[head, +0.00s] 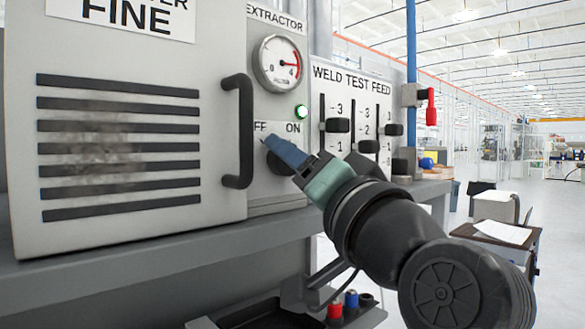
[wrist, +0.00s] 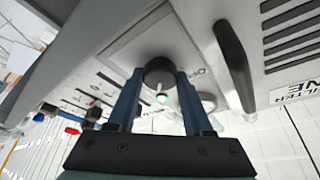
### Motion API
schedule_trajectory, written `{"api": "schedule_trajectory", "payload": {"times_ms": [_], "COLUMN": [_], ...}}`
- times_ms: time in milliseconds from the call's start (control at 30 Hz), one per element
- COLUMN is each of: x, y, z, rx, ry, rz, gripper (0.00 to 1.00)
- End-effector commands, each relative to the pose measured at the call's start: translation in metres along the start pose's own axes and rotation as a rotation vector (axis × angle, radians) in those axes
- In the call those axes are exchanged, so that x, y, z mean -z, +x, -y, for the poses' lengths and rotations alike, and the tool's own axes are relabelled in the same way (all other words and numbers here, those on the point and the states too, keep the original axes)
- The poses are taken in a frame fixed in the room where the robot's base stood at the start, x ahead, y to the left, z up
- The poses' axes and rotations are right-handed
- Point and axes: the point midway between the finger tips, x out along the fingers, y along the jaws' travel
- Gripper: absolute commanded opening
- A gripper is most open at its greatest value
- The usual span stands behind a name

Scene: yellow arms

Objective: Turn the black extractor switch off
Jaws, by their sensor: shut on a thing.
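The black extractor switch (head: 279,167) is a round knob on the grey extractor panel, below the OFF and ON marks. In the head view my gripper hides much of it, and the first letter of OFF is covered. My gripper (head: 281,148) reaches it from the lower right with its blue fingers at the panel. In the wrist view the two blue fingers sit on either side of the black knob (wrist: 160,71), shut on it. I cannot tell which mark the knob points to. The green lamp (head: 301,111) above ON is lit.
A black bar handle (head: 238,130) stands out close left of the switch. A gauge (head: 278,63) is above. Weld test feed sliders (head: 338,125) are to the right. A grey ledge (head: 150,262) runs below, with a tray of red and blue parts (head: 334,309) underneath.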

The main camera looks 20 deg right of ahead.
Motion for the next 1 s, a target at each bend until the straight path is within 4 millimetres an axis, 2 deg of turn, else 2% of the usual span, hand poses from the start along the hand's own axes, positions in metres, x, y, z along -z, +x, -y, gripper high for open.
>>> {"api": "schedule_trajectory", "payload": {"times_ms": [267,1000], "x": [-0.0029,0.001], "y": [-0.0025,-0.0008], "z": [-0.0056,-0.0032], "rx": [0.079,0.348], "ry": [-0.194,-0.841], "rz": [-0.004,-0.003], "gripper": [0.0,0.0]}}
